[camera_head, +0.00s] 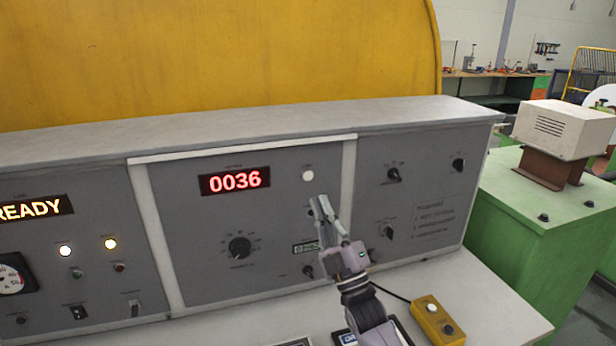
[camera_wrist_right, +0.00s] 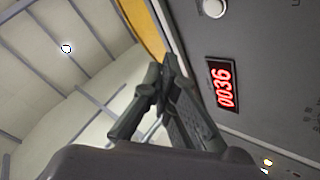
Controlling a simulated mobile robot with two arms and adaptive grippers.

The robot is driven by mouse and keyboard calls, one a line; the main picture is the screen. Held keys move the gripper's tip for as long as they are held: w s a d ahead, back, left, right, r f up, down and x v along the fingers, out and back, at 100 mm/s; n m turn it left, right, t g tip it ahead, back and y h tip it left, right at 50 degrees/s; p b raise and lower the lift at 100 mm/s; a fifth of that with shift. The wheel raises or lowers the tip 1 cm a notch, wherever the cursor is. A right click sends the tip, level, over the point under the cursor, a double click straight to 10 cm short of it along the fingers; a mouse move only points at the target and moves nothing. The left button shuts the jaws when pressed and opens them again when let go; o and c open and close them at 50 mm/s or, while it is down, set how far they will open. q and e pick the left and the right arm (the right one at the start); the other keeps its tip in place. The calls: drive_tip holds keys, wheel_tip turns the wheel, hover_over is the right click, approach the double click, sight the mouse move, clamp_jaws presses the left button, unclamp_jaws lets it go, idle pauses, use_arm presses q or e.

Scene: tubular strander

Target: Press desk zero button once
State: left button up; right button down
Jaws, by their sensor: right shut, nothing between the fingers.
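A round white button (camera_head: 308,175) sits on the grey desk panel, right of the red display (camera_head: 235,181) reading 0036. Its small label is too blurred to read. My right gripper (camera_head: 319,202) is shut and empty, its fingertips just below and right of the white button in the head view. I cannot tell whether they touch the panel. In the right wrist view, the closed fingertips (camera_wrist_right: 166,68) appear apart from the white button (camera_wrist_right: 214,8), which is at the top edge. The display (camera_wrist_right: 222,84) also shows there. My left gripper is not in view.
Knobs, including a large black one (camera_head: 239,247), surround the arm on the panel. A yellow button box (camera_head: 438,321) with a cable lies on the desk ledge (camera_head: 490,300). A READY display (camera_head: 35,208) is at left. A green cabinet (camera_head: 560,215) stands at right.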

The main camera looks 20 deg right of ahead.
sight(308, 176)
drive_tip(key=shift+r+y, duration=0.2)
drive_tip(key=shift+y, duration=0.1)
drive_tip(key=w+b, duration=0.5)
drive_tip(key=w, duration=0.3)
drive_tip(key=shift+w+a+b, duration=0.15)
drive_tip(key=shift+w+b, duration=0.25)
idle(1.2)
drive_tip(key=shift+w+b, duration=0.4)
drive_tip(key=shift+b, duration=0.05)
